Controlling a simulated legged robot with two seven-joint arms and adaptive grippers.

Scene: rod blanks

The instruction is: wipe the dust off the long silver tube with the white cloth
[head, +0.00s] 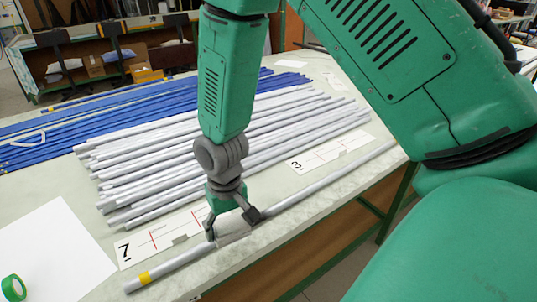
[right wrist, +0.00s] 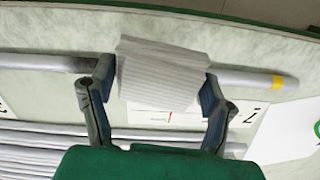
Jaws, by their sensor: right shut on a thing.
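The long silver tube (head: 320,190) lies along the front edge of the table, with a yellow band near its left end. It also shows in the right wrist view (right wrist: 245,79), running across behind the cloth. The white ribbed cloth (right wrist: 162,75) lies over a short stretch of the tube; in the head view (head: 233,229) only a little of it shows. My right gripper (head: 235,226) is shut on the cloth, its fingers on either side of it at the tube. It also shows in the right wrist view (right wrist: 158,85). Dust cannot be made out. My left gripper is out of view.
Several grey rods (head: 240,135) lie in a bundle behind the tube, with blue rods (head: 110,115) beyond. Marked white cards (head: 330,152) lie between bundle and tube. A white sheet (head: 50,250) and a green tape roll (head: 13,287) are at the left.

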